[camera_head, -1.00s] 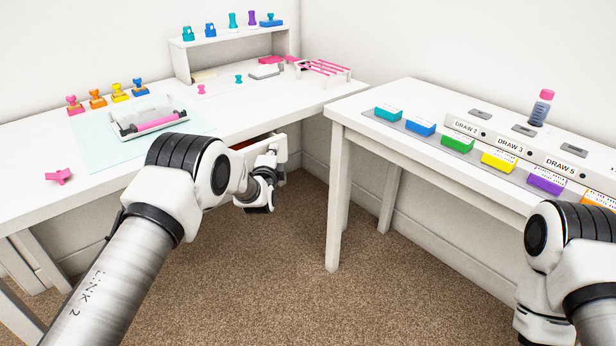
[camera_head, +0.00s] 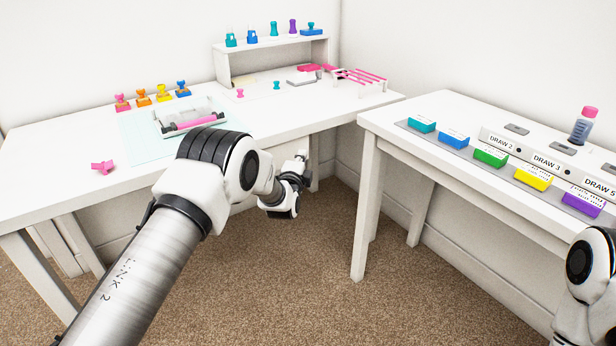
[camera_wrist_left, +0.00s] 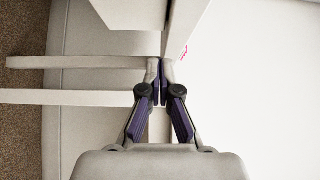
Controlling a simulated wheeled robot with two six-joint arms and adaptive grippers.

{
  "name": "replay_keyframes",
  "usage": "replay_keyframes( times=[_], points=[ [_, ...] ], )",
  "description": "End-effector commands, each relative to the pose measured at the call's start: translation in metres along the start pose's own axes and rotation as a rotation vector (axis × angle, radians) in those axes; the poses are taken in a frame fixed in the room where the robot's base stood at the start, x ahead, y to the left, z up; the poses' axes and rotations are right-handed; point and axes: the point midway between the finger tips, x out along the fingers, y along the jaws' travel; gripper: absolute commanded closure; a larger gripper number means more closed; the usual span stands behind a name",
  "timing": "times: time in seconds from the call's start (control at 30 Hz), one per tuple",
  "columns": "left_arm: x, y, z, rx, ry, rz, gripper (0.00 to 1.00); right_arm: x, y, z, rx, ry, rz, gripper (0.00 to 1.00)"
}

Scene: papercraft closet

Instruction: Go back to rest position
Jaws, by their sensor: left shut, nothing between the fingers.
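My left gripper (camera_head: 302,160) is in front of the right end of the long white desk (camera_head: 60,150), near its front edge. In the left wrist view (camera_wrist_left: 161,80) its two fingers are together with nothing between them, beside white furniture panels. I cannot tell whether it touches them. My right arm (camera_head: 588,290) shows only in part at the lower right of the head view. My right gripper is out of view.
The desk holds a roller press (camera_head: 190,122), several coloured stamps and a small shelf (camera_head: 270,62). A second white table (camera_head: 400,140) at the right carries coloured boxes and a bottle (camera_head: 582,125). Carpet (camera_head: 320,310) between them is clear.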

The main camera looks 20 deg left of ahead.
Motion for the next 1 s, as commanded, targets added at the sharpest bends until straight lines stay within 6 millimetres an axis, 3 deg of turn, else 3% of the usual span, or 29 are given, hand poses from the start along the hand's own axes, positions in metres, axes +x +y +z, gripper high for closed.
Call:
replay_keyframes(
  times=[0.3,0.57,0.67,0.77,0.9,0.97,1.0],
  points=[
    [-0.068,-0.001,0.0,0.001,0.0,0.002,1.0,-0.017,0.0,0.0,-0.002,0.001,0.0,0.6],
    [-0.081,0.005,0.001,0.001,-0.001,0.008,1.0,-0.017,0.0,0.0,-0.002,0.0,0.0,0.6],
    [-0.09,0.036,0.005,0.005,-0.006,0.058,1.0,-0.017,0.0,0.0,-0.002,0.0,0.0,0.6],
    [-0.127,0.092,0.013,0.019,-0.007,0.193,1.0,-0.017,0.0,0.0,-0.002,0.0,0.0,0.6],
    [-0.216,0.183,0.023,-0.084,-0.025,0.497,1.0,-0.017,0.0,0.0,-0.002,0.0,0.0,0.6],
    [-0.261,0.214,0.027,-0.177,-0.059,0.636,1.0,-0.017,0.0,0.0,-0.002,0.0,0.0,0.6],
    [-0.293,0.232,0.03,-0.246,-0.094,0.729,1.0,-0.017,0.0,0.0,-0.002,0.0,0.0,0.6]
  ],
)
